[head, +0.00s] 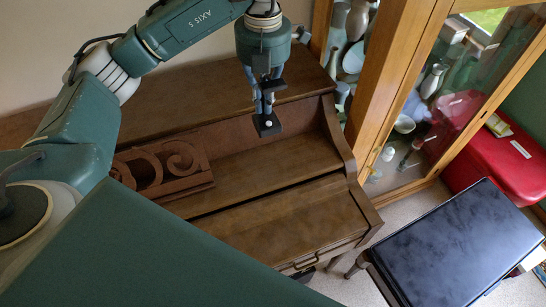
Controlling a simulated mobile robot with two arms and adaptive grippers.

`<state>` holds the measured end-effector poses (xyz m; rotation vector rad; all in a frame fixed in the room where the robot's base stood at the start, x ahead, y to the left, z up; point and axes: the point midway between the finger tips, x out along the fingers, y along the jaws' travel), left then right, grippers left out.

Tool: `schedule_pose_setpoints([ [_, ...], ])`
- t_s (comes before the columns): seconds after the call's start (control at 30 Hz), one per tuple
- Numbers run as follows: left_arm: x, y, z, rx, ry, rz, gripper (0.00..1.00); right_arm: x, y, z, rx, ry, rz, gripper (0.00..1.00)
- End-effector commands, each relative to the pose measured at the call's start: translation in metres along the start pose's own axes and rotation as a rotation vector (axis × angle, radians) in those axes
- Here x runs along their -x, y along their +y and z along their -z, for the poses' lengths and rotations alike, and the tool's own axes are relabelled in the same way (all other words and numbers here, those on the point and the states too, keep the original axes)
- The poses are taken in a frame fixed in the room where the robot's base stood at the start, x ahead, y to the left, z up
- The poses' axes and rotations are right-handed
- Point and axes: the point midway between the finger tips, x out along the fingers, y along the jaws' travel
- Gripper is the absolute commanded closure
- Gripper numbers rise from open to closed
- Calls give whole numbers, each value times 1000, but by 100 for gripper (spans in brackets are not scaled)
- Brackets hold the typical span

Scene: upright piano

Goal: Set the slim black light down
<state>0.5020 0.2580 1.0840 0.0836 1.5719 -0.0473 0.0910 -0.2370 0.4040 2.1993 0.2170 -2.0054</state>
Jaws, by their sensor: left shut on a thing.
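My left gripper (262,97) hangs down over the back right part of the wooden piano (255,176). It is shut on the slim black light (267,125). A dark block with a small white spot shows at the fingertips, and another dark piece sticks out higher up beside the fingers. The fingers hide part of the light. I cannot tell whether its lower end touches the piano or is above it. My right gripper is not in view.
A carved music stand (169,170) is on the piano's left part. A glass-fronted cabinet (371,92) with vases stands close on the right. A dark-topped bench (445,244) and a red case (497,150) are farther right. The piano's right part is bare.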

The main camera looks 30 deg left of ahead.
Motion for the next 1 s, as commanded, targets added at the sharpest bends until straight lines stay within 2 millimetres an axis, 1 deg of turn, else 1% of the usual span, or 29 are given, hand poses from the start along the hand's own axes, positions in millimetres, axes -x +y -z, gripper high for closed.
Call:
schedule_pose_setpoints([
  [0.03, -15, -1, 2, -2, 7, 3, 100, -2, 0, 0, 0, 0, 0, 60],
  [0.17, -45, -2, 2, -3, 7, 3, 100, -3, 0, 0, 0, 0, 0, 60],
  [0.4, -104, -2, 2, -3, 6, 0, 100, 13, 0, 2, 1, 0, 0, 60],
  [0.5, -122, -3, 2, -4, 4, 0, 100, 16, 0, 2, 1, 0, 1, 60],
  [0.73, -144, -4, 0, -4, 2, 1, 100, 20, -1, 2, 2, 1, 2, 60],
  [0.9, -170, -4, 1, -4, 3, 0, 100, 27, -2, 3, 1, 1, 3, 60],
  [1.0, -178, -4, 0, -4, 0, 1, 100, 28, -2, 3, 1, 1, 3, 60],
])
